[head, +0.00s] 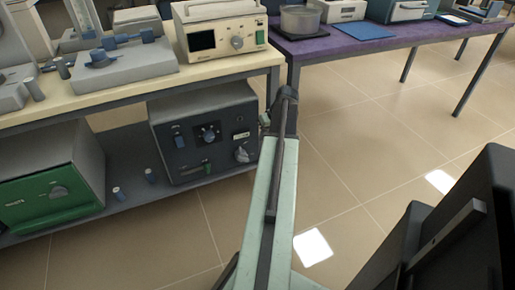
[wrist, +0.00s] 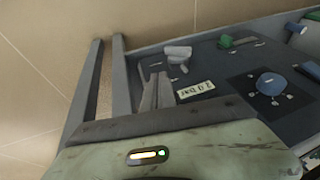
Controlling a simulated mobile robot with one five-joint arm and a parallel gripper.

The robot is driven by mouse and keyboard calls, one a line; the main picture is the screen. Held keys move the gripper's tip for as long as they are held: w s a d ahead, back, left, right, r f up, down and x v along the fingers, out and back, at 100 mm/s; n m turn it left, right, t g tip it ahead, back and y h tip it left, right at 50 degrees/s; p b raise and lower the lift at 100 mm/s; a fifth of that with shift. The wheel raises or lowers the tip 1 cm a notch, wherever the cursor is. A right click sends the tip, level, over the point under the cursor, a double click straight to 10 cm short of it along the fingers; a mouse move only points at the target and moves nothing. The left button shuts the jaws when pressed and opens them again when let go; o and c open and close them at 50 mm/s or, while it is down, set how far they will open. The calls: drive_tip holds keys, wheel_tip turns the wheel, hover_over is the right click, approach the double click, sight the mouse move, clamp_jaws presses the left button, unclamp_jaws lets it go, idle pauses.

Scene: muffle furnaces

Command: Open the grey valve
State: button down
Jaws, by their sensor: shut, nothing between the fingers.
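The grey valve (head: 242,155) is a light grey handle at the lower right of the dark control box's (head: 225,105) front, on the lower shelf. It also shows in the wrist view (wrist: 178,54), beyond my fingertips. My gripper (wrist: 157,88) is shut and empty, its two grey fingers together in front of the box face, beside a white label reading "2.0 bar" (wrist: 194,90). The fingers appear apart from the valve. In the head view my gripper (head: 265,118) is small and partly hidden by my arm, near the box's right edge.
The box also carries a blue dial (head: 208,133), a green lever (head: 207,167) and a blue lever (head: 179,138). Two small bottles (head: 150,175) and a green furnace (head: 50,180) stand left. A table leg (head: 273,90) is near my arm. Floor on the right is clear.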

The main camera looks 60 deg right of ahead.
drive_tip(key=b, duration=1)
hover_over(248, 159)
drive_tip(key=s+d, duration=0.3)
wheel_tip(248, 159, down, 10)
drive_tip(key=shift+w+a+f+b, duration=0.4)
drive_tip(key=shift+a+f, duration=0.1)
drive_tip(key=shift+a, duration=0.15)
drive_tip(key=shift+w+a+f+b, duration=0.25)
drive_tip(key=shift+w+a+f, duration=0.2)
drive_tip(key=shift+a, duration=0.15)
wheel_tip(248, 159, down, 2)
drive_tip(key=shift+f+b, duration=0.1)
drive_tip(key=shift+b, duration=0.95)
